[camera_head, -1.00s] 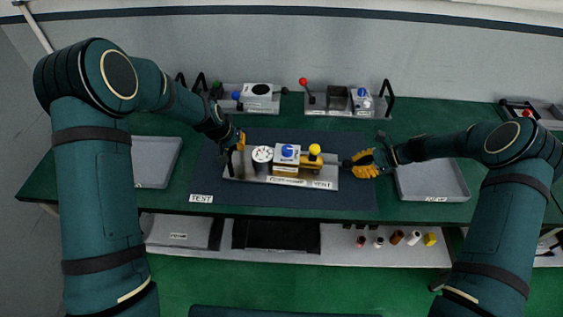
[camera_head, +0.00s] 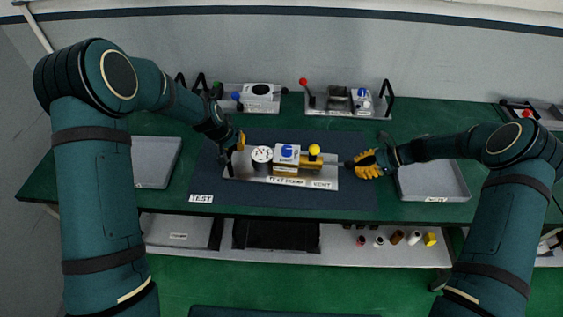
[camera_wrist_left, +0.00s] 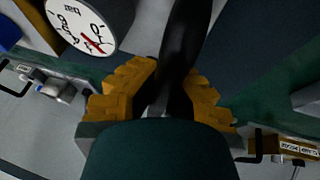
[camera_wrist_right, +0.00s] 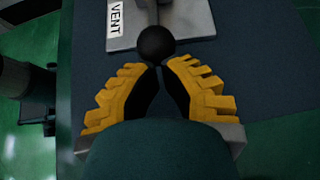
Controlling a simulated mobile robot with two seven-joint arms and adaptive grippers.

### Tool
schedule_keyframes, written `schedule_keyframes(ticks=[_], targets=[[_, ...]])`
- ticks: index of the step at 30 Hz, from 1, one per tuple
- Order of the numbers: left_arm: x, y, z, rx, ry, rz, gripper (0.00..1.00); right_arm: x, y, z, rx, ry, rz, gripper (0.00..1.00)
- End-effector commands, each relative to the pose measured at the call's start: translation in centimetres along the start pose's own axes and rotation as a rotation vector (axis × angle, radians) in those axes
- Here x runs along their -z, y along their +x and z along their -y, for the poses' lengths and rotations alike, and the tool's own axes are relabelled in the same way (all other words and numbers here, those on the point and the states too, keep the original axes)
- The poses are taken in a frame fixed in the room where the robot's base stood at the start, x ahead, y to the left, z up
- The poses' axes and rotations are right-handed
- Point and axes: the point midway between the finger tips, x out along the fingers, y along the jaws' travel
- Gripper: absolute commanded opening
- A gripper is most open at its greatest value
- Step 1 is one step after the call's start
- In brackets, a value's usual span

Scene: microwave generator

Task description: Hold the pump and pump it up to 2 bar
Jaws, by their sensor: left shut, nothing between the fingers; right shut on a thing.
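The pump stands on a grey base plate (camera_head: 236,176) on a dark mat. It has a round white gauge (camera_head: 262,153), a blue-knobbed block (camera_head: 288,152), a yellow knob (camera_head: 314,149) and a brass cylinder (camera_head: 311,162). My right gripper (camera_head: 352,163) is shut on the black ball knob (camera_wrist_right: 156,45) at the end of the pump rod, right of the plate. My left gripper (camera_head: 238,146) is shut at the plate's left end, at a black upright handle (camera_wrist_left: 186,40). The gauge face (camera_wrist_left: 82,24) shows a red needle; its reading is unclear.
Grey trays stand left (camera_head: 157,163) and right (camera_head: 433,182) on the green table. Two fixtures with levers and handles stand at the back (camera_head: 262,98) (camera_head: 340,103). A lower shelf holds several small parts. The mat in front of the pump is clear.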

Motion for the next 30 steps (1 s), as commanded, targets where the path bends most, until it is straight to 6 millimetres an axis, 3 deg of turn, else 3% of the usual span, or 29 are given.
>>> schedule_keyframes(ticks=[19, 30], targets=[[0.1, 0.0, -0.2, -0.002, 0.002, -0.001, 0.0, 0.2, -0.7, 0.0, 0.0, -0.001, 0.001, 0.0], [0.1, 0.0, -0.2, -0.002, 0.002, -0.001, 0.0, -0.7, -3.5, 0.0, 0.001, -0.001, 0.0, 0.0]])
